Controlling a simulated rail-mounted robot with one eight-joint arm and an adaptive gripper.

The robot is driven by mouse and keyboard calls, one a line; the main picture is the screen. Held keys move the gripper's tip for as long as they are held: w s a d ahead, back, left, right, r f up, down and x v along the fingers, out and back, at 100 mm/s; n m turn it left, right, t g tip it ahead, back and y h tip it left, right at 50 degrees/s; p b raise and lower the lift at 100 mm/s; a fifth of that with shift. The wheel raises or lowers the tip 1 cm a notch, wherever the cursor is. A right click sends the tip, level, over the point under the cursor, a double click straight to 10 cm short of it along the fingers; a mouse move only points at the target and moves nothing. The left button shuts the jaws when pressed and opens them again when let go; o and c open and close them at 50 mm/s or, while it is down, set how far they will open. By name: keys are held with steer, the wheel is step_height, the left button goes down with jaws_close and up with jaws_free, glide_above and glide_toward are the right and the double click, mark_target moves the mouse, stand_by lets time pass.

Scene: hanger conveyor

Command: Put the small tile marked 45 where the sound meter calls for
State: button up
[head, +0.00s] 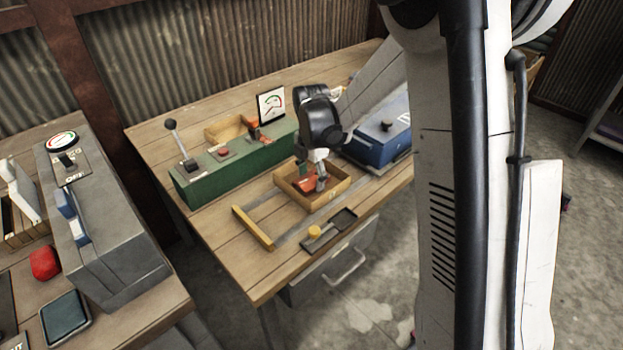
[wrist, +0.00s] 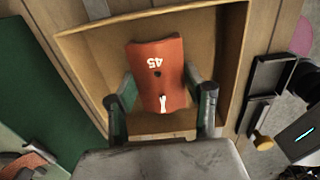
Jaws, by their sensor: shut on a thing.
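The orange-red tile marked 45 (wrist: 156,64) lies in an open wooden box; its number reads upside down in the wrist view. The tile also shows in the head view (head: 304,184). My gripper (wrist: 160,88) has a finger on each side of the tile and is shut on it, inside the box. The gripper shows in the head view (head: 317,176), partly covering the tile. A white dial with a red and green arc (head: 271,104) stands behind the green housing. Another round dial (head: 61,140) tops the grey housing. I cannot tell which dial is the sound meter.
The wooden box (head: 335,193) has raised walls around my fingers. The green housing (head: 235,163) carries a lever and an orange piece (head: 257,135). A blue box (head: 378,140) stands right. A black tray (head: 328,230) with a yellow knob and a wooden bar (head: 253,228) lie in front.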

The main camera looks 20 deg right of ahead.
mark_target(312, 177)
steer(key=shift+f, duration=0.1)
steer(key=o, duration=1.2)
steer(key=s+r+m+t+p, duration=0.1)
steer(key=s+r+m, duration=0.2)
steer(key=r, duration=0.6)
steer(key=s+r+m+t+p, duration=0.1)
steer(key=s+r+m, duration=0.15)
steer(key=r, duration=0.65)
steer(key=s+r+m+t, duration=0.1)
steer(key=s+m, duration=0.5)
steer(key=s, duration=0.1)
steer(key=s+r+m+t, duration=0.1)
steer(key=s+m+t, duration=0.1)
steer(key=s+m, duration=0.3)
steer(key=s+m+t, duration=0.2)
steer(key=s+m, duration=0.4)
steer(key=s, duration=0.3)
steer(key=shift+r+m, duration=0.35)
steer(key=shift+r, duration=0.05)
